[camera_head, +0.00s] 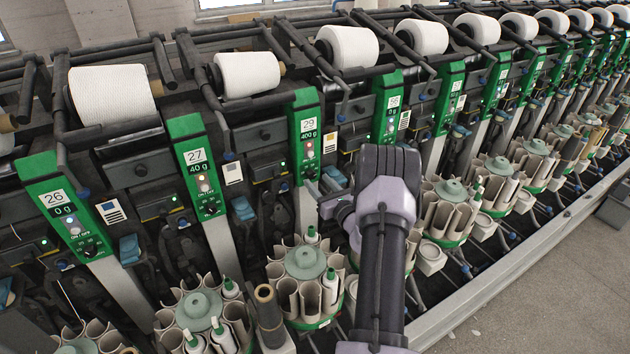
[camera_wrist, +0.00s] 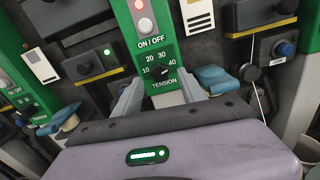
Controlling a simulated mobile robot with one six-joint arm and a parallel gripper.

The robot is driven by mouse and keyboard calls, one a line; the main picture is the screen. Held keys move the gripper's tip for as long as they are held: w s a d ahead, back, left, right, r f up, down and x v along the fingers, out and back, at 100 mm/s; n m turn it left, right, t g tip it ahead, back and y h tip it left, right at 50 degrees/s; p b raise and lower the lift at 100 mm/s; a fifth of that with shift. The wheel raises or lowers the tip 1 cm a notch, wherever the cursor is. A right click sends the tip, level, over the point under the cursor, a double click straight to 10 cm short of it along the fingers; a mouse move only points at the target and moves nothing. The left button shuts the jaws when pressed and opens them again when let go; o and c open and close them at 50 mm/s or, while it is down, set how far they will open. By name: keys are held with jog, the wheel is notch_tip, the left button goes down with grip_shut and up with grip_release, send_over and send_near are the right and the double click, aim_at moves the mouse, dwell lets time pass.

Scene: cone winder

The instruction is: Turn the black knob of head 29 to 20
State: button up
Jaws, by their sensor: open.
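In the wrist view, a black tension knob (camera_wrist: 160,73) sits on a green panel (camera_wrist: 152,20), below the ON/OFF label and amid marks 10, 20, 30 and 40. The knob's pointer seems to lean right toward 40, but is small. My gripper (camera_wrist: 160,96) is open, its two grey fingers below and to either side of the knob, with no contact visible. In the head view my gripper (camera_head: 333,200) is partly hidden by my wrist.
Neighbouring heads 27 (camera_head: 195,150) and 26 (camera_head: 65,205) stand to the left, with more to the right. Bobbin carousels (camera_head: 304,263) stand below, and white cones (camera_head: 247,74) above. Open floor (camera_head: 540,290) lies at right.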

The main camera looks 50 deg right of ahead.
aim_at(311, 175)
jog(key=shift+x, duration=1.4)
jog(key=shift+c, duration=0.2)
grip_shut()
